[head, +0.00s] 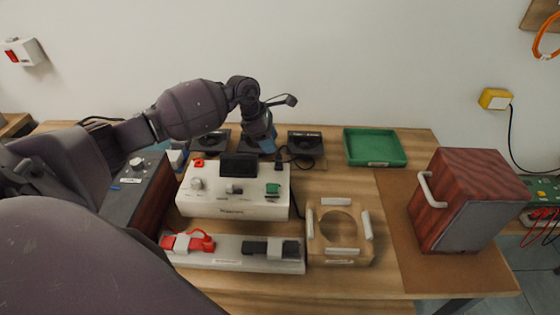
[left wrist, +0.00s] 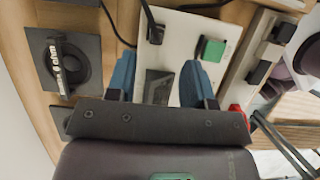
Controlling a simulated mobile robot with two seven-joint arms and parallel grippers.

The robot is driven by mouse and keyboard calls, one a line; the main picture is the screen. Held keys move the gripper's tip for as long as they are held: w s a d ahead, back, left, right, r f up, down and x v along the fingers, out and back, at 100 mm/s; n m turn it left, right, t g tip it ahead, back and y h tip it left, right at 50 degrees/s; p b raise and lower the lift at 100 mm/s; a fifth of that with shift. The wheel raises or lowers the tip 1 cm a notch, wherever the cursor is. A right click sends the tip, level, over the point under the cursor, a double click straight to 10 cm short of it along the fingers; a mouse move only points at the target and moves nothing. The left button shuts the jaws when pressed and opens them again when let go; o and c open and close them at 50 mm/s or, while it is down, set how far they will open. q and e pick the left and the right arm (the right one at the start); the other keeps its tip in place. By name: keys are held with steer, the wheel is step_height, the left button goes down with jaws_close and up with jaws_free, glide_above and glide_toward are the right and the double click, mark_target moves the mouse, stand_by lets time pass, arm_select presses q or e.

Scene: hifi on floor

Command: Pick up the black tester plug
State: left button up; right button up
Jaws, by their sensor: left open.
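A white tester box (head: 235,206) stands on the table. A small black plug (head: 278,166) with a black cable sits upright at its back right corner. It also shows in the left wrist view (left wrist: 155,34), beyond my fingertips. My left gripper (head: 268,147) is above the back of the box, open and empty, with blue fingers pointing down. In the left wrist view its fingers (left wrist: 158,80) are spread on either side of the dark display (left wrist: 158,87). A second black piece (head: 268,248) lies in the white strip in front. My right gripper is not in view.
Red plugs (head: 188,242) lie in the strip's left part. Dark square speaker units (head: 307,142) stand behind the tester. A wooden ring frame (head: 340,258), green tray (head: 375,161) and wooden speaker box (head: 462,200) are to the right. A dark box (head: 135,190) stands left.

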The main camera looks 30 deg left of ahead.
mark_target(278, 156)
arm_select(q)
steer(key=shift+a+x, duration=0.1)
steer(key=shift+x, duration=1.8)
steer(key=shift+a+x, duration=0.15)
steer(key=shift+x, duration=1.75)
steer(key=shift+w+f, duration=0.1)
steer(key=shift+w, duration=0.05)
jaws_close()
